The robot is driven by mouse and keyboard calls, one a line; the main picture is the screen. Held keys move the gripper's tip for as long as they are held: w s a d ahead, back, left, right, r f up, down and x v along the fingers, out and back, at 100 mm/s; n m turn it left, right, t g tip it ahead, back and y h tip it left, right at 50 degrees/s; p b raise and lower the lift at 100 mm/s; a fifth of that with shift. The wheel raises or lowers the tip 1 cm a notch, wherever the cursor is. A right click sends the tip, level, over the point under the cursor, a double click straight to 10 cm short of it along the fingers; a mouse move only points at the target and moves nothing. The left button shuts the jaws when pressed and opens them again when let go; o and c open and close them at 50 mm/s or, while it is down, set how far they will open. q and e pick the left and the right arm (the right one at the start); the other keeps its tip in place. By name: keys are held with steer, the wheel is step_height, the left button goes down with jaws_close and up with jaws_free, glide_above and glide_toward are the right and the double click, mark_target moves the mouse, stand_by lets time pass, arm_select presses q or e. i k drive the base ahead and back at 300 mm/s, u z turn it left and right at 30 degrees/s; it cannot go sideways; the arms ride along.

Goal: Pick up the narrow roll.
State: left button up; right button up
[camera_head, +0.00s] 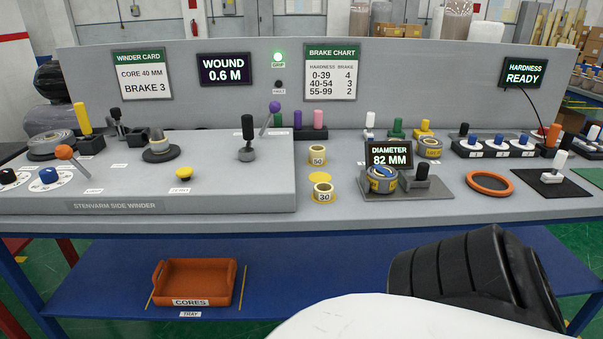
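Two small yellow-edged rolls stand on the grey bench: one labelled 50 (317,155) and, nearer the front, one labelled 30 (323,192). The 30 roll may be slightly larger in the picture because it is nearer; I cannot tell which is the narrow roll. A grey and yellow roll with a blue middle (381,181) sits below the display reading DIAMETER 82 MM (390,155). Neither of my grippers shows; a white and black part of my arm fills the lower right.
A winder with levers and knobs (190,195) takes up the bench's left. An orange ring (490,183) lies at the right, near peg racks and dark mats. An orange CORES tray (193,283) is on the blue lower shelf. Bench space between the 30 roll and winder is bare.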

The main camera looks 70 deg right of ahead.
mark_target(383, 178)
steer(key=u, duration=0.1)
steer(key=i, duration=0.85)
steer(key=z, duration=2.1)
